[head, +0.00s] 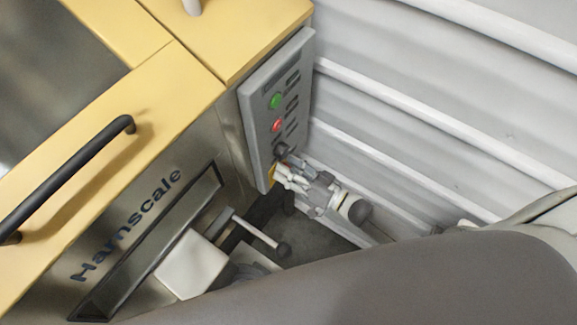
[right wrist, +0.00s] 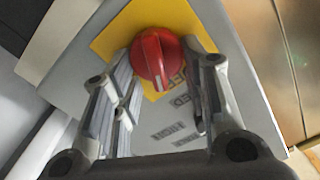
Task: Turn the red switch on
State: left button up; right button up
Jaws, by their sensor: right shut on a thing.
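The red switch (right wrist: 153,58) is a round rotary knob on a yellow plate (right wrist: 112,38) with partly readable lettering, seen in the right wrist view. A pale mark on the knob points to the lower edge of that view. My right gripper (head: 284,173) is at the lower end of the grey control panel (head: 262,115) in the head view, where it hides the knob; only a bit of yellow plate shows. In the right wrist view its fingers (right wrist: 158,62) are on both sides of the knob, shut on it. My left gripper is not in view.
The panel also carries a green button (head: 275,101) and a red button (head: 277,125). It is mounted on a yellow and steel hopper (head: 170,100) with a black handle (head: 75,175). A ribbed white wall (head: 430,80) stands close on the right.

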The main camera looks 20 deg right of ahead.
jog(key=m, duration=0.2)
jog(key=shift+d+f+m, duration=0.15)
jog(key=shift+m, duration=0.25)
jog(key=m, duration=0.2)
jog(key=shift+w+d+f+m, duration=0.1)
jog(key=shift+w+f+m, duration=0.05)
jog(key=shift+m, duration=0.25)
jog(key=shift+d+f+m+b, duration=0.15)
jog(key=shift+m+b, duration=0.1)
jog(key=shift+m, duration=0.9)
jog(key=shift+a+f+m+b, duration=0.1)
jog(key=shift+m+b, duration=0.15)
jog(key=shift+m, duration=0.85)
jog(key=shift+d+f+m+b, duration=0.15)
jog(key=shift+m+b, duration=0.1)
jog(key=shift+m, duration=0.9)
jog(key=shift+a, duration=0.15)
jog(key=o, duration=0.9)
jog(key=shift+o, duration=0.2)
